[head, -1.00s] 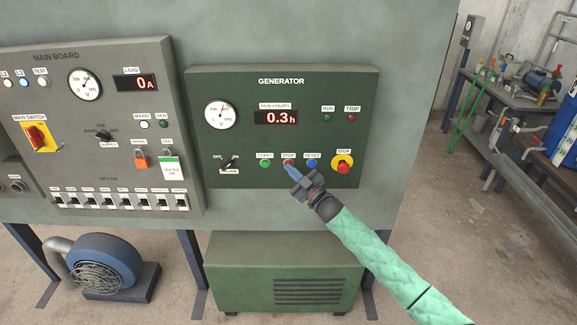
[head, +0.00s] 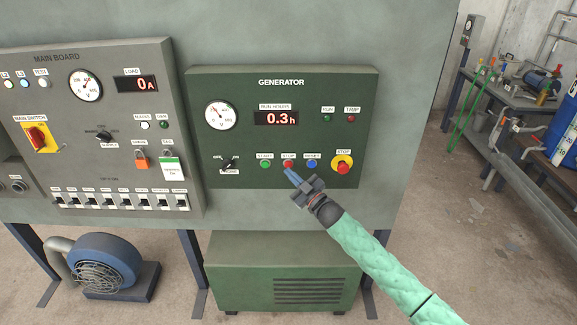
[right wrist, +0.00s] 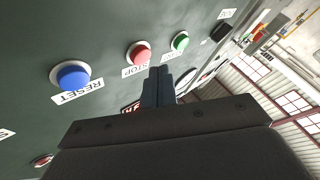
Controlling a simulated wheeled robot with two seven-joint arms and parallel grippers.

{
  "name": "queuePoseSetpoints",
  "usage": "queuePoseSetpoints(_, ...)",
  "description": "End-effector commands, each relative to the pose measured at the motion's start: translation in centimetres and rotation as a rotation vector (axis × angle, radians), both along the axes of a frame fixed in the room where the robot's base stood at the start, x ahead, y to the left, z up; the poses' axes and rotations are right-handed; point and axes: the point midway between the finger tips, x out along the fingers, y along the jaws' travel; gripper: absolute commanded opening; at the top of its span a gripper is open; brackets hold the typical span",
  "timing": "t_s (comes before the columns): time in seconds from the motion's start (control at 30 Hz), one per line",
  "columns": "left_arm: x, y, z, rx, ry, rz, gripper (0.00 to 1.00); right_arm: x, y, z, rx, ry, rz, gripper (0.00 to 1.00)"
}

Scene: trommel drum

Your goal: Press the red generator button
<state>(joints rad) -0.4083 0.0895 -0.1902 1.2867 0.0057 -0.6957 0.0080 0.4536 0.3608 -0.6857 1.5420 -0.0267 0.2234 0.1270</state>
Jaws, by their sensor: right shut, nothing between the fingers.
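The green generator panel (head: 300,95) carries a small red button (head: 288,163) labelled STOP, between the green START button (head: 265,163) and the blue RESET button (head: 312,163). A larger red STOP knob (head: 343,168) on a yellow base sits farther right. My right gripper (head: 289,172) is shut and empty, its tips just below the small red button. The right wrist view shows the red button (right wrist: 139,53) uncovered, left of the fingertips (right wrist: 158,72), which look apart from it. My left gripper is out of view.
The grey main board (head: 185,60) stands left of the generator panel. A green cabinet (head: 240,280) and a blue blower (head: 105,262) are below. A workbench (head: 475,90) with tools stands at the far right.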

Motion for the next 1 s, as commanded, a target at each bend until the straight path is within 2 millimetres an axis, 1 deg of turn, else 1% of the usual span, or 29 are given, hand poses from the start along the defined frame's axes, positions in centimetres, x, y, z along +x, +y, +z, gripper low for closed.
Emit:
queuePoseSetpoints(0.4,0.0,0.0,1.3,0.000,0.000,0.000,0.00,-3.3,0.0,0.1,0.000,0.001,0.000,0.00)
queuePoseSetpoints(0.6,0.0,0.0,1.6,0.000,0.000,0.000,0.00,-4.6,0.0,0.1,0.001,0.001,0.000,0.00)
queuePoseSetpoints(1.0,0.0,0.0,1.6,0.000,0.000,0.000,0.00,-4.6,0.0,0.0,0.000,0.000,0.000,0.00)
